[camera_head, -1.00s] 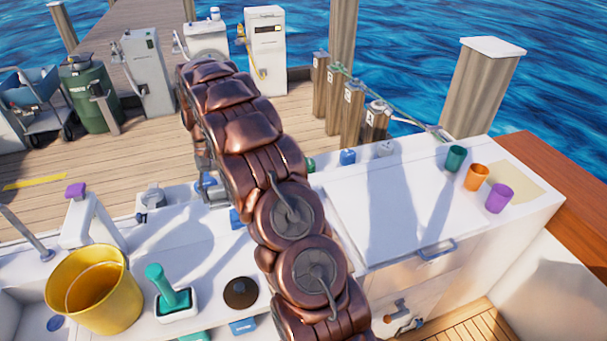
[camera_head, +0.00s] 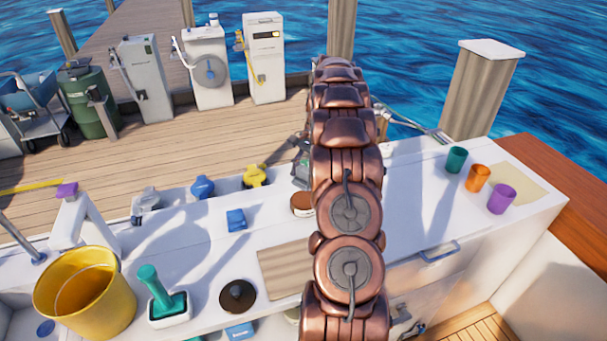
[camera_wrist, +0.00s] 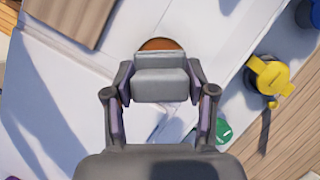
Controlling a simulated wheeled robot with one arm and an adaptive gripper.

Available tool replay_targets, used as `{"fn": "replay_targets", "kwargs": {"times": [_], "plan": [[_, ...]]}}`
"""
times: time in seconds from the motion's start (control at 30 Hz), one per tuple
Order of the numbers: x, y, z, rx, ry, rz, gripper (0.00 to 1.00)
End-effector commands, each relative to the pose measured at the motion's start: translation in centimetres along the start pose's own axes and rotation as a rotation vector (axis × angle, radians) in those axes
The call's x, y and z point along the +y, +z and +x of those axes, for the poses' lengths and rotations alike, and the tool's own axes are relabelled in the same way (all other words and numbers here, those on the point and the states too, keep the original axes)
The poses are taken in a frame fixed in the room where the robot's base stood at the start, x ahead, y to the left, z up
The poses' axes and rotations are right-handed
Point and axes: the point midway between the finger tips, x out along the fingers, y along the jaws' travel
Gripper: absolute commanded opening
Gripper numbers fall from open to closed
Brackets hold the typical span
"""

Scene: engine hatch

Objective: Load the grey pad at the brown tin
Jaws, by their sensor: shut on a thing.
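My gripper (camera_wrist: 160,82) is shut on the grey pad (camera_wrist: 162,85), a light grey block held between its two fingers in the wrist view. The brown tin (camera_wrist: 158,44) shows as a brown curved top just beyond the pad, which hides much of it. Whether the pad touches the tin I cannot tell. In the head view the brown tin (camera_head: 302,205) stands on the white counter, left of my arm and partly covered by it. The pad cannot be made out clearly there.
A tan board (camera_head: 284,268), a blue block (camera_head: 236,220) and a dark disc (camera_head: 238,294) lie on the counter (camera_head: 185,250). Yellow (camera_head: 253,176) and blue (camera_head: 202,187) fittings line its far edge. A yellow bucket (camera_head: 88,295) and teal-handled tool (camera_head: 157,287) stand left; cups (camera_head: 478,178) stand right.

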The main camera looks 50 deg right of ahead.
Motion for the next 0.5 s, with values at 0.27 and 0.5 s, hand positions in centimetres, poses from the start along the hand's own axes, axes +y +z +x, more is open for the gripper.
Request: {"fn": "replay_targets", "kwargs": {"times": [0.27, 0.5], "plan": [[0.0, -0.5, 1.1, -0.001, -0.001, 0.002, 0.28], [0.1, -1.3, 3.0, -0.002, 0.001, 0.004, 0.28]]}}
